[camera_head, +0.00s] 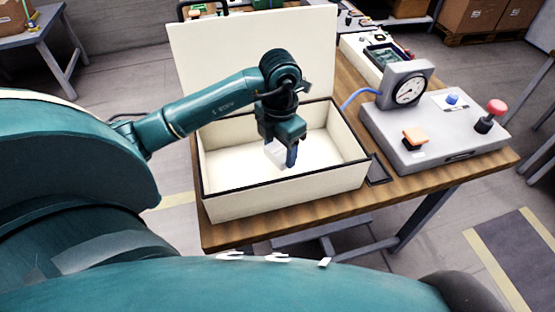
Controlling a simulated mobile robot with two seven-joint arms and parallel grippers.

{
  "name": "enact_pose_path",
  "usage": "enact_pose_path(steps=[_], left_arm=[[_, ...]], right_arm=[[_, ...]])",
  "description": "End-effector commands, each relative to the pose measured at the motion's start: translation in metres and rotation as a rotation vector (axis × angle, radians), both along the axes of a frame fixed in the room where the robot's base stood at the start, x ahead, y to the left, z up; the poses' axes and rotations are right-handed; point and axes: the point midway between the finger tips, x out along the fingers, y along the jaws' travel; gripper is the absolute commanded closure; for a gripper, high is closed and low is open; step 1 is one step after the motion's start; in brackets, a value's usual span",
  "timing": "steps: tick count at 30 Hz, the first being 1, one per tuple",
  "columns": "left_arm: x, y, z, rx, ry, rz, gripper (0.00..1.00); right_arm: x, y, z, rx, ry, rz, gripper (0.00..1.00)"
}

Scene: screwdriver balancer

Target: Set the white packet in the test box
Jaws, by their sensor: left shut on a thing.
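The test box (275,196) is a cream, open-topped box with a dark rim on the wooden table, its tall lid standing up behind it. My left gripper (284,158) points down inside the box opening, above or close to the white floor. It is shut on the white packet (275,152), which shows as a small pale piece between the fingers, partly hidden by them. I cannot tell whether the packet touches the box floor. My right gripper does not show.
A grey test unit with a gauge (408,91), a red knob (491,114) and an orange switch (415,137) stands right of the box. A dark flat pad (377,170) lies between them. A tray with a green board (383,56) is behind.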

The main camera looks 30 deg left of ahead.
Motion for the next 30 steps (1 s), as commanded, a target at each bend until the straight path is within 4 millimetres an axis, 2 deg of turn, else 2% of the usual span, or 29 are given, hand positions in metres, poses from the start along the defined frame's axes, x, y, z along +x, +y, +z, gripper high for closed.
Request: enact_pose_path(steps=[1, 8, 15, 25, 26, 30], left_arm=[[-0.001, 0.000, -0.008, 0.000, 0.004, 0.001, 0.62], [0.000, 0.000, -0.028, 0.000, 0.002, -0.001, 0.62], [0.000, 0.000, -0.057, 0.000, 0.001, -0.001, 0.62], [0.000, 0.000, -0.062, 0.001, 0.000, -0.002, 0.62], [0.000, 0.000, -0.062, 0.001, 0.000, -0.002, 0.38], [0.000, 0.000, -0.060, 0.001, 0.000, -0.002, 0.27]], right_arm=[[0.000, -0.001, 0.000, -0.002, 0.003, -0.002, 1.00], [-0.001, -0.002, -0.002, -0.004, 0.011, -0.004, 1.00], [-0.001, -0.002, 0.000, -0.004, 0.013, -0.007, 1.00], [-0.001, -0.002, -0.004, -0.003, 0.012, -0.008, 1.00], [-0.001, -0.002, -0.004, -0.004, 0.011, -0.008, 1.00], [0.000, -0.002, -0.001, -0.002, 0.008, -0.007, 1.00]])
